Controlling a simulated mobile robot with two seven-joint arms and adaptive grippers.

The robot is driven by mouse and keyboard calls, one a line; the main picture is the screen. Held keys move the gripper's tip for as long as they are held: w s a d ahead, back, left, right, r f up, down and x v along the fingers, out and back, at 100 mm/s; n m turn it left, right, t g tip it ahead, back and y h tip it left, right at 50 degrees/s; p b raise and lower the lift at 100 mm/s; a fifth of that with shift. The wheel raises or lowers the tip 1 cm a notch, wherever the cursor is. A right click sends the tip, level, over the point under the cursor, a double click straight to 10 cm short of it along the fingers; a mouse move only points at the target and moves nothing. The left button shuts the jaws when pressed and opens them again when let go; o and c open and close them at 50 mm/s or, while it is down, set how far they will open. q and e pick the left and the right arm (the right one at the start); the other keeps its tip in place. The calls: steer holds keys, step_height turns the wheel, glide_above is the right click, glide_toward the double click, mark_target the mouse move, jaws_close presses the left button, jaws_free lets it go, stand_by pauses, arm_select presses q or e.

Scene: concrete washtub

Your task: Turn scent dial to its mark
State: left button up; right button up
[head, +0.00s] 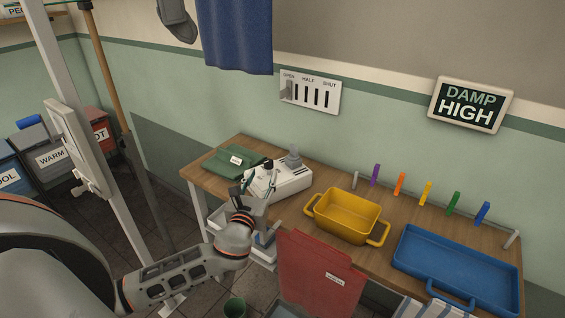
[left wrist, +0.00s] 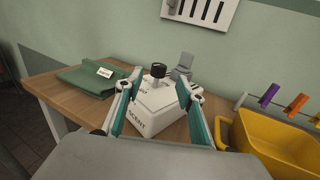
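The white scent box (head: 290,181) stands on the wooden table, and it also shows in the left wrist view (left wrist: 152,121) with "SCENT" on its front. Its dark dial (left wrist: 158,70) sticks up from the top on a short stem; in the head view the dial (head: 268,164) is small, and its mark cannot be read. My left gripper (head: 259,182) is at the front left of the box. In the left wrist view its teal-padded fingers (left wrist: 157,90) are spread wide, with the dial between and beyond them, untouched as far as I can tell. My right gripper is not in view.
A folded green cloth (head: 234,161) lies left of the box. A grey lever piece (head: 294,158) stands at its back. A yellow tub (head: 346,217) and blue tray (head: 458,266) stand to the right.

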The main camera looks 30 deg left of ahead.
mark_target(267, 164)
arm_select(q)
steer(key=shift+x, duration=3.6)
steer(key=shift+f, duration=0.1)
jaws_close()
